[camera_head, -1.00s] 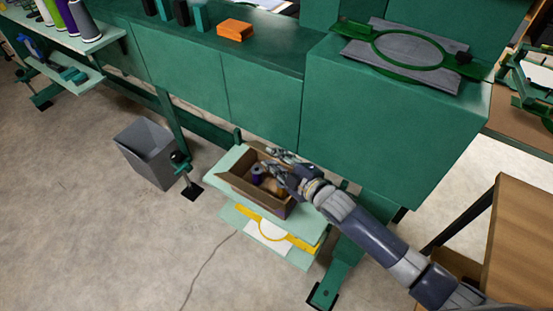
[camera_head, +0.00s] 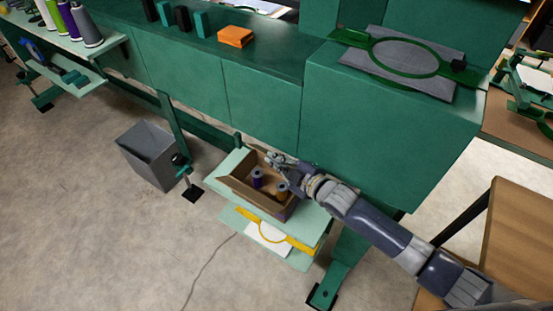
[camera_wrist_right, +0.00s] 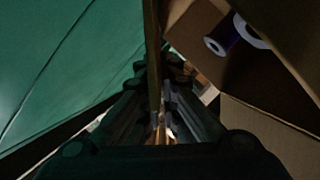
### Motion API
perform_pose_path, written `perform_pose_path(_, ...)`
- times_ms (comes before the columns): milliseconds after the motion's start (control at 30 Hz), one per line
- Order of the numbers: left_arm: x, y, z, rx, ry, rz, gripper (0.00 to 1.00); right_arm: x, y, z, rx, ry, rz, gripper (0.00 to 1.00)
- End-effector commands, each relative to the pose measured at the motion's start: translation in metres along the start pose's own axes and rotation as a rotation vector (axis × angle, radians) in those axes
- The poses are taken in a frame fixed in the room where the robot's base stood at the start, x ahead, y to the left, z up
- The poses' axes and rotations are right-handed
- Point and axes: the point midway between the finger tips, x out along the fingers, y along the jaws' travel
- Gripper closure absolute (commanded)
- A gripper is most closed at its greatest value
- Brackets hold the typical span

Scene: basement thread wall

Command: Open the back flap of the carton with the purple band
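The open brown carton (camera_head: 262,199) stands on a pale green shelf, with a bit of purple band (camera_head: 284,214) showing low at its right corner. A purple spool (camera_head: 257,178) and an orange-brown spool (camera_head: 282,191) stand inside. My right gripper (camera_head: 273,159) is at the carton's back edge, and its arm covers the back right corner. In the right wrist view, the back flap (camera_wrist_right: 152,45) shows edge-on as a thin brown strip running between the fingers of my right gripper (camera_wrist_right: 157,75). The fingers look apart, with a gap beside the strip. My left gripper is out of view.
A green cabinet wall (camera_head: 262,105) rises close behind the carton. A grey bin (camera_head: 148,155) stands on the floor to the left. Below the carton, a lower shelf holds a yellow hoop (camera_head: 300,245). A wooden table (camera_head: 515,235) is at the right.

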Motion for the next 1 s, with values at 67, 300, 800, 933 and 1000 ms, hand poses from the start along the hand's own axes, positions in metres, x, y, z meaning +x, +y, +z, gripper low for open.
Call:
perform_pose_path(67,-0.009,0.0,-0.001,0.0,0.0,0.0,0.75,-0.001,0.009,-0.001,0.047,-0.002,-0.022,1.0)
perform_pose_path(300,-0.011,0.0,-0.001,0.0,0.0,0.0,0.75,0.001,0.018,0.004,0.217,-0.002,-0.092,1.0)
perform_pose_path(800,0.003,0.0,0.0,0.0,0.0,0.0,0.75,0.003,0.028,0.008,0.408,-0.001,-0.169,1.0)
perform_pose_path(933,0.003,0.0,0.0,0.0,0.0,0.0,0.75,0.003,0.029,0.007,0.422,0.0,-0.174,1.0)
perform_pose_path(1000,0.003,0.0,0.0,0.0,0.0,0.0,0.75,0.003,0.029,0.007,0.424,0.0,-0.175,1.0)
